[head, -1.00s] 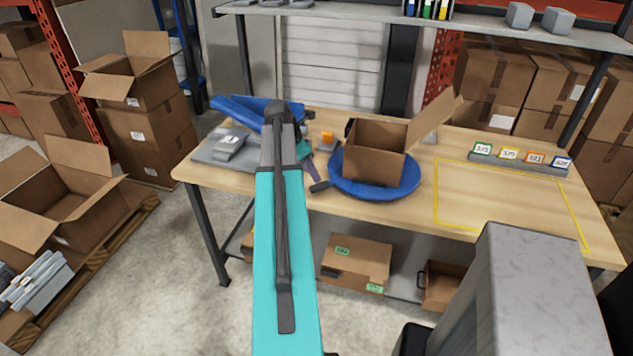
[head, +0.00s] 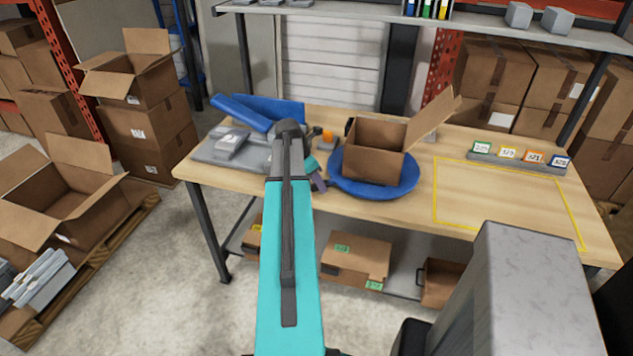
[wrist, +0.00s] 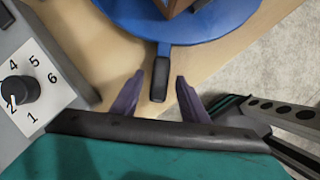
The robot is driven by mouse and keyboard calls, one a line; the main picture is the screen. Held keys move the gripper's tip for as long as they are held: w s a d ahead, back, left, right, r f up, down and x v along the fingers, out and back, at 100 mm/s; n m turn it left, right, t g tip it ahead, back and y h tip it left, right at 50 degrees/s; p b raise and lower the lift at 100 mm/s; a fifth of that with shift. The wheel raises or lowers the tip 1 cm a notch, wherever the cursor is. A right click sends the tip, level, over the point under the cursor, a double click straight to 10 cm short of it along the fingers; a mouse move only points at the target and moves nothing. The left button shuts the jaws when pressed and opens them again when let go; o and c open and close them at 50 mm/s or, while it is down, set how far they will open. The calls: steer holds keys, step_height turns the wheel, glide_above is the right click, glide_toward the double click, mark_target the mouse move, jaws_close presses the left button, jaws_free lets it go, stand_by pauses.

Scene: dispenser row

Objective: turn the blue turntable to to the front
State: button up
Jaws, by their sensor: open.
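The blue turntable (head: 405,190) lies on the wooden bench with an open cardboard box (head: 373,165) on it. In the wrist view the turntable (wrist: 215,25) fills the top, and its handle (wrist: 159,80), blue with a dark grip, points down between my fingers. My gripper (head: 318,180) is at the left side of the turntable in the head view, where the handle is hidden. In the wrist view my gripper (wrist: 160,92) is open, with a purple finger on each side of the dark grip. A gap shows on both sides.
A grey dial panel (wrist: 45,85) with numbers lies left of my gripper in the wrist view. Blue bins (head: 258,108) and a small orange item (head: 328,136) are behind. A yellow outlined area (head: 500,200) on the right of the bench is clear. Numbered tags (head: 508,153) stand behind it.

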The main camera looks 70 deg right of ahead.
jaws_close()
steer(key=shift+a, duration=0.1)
steer(key=shift+s, duration=0.1)
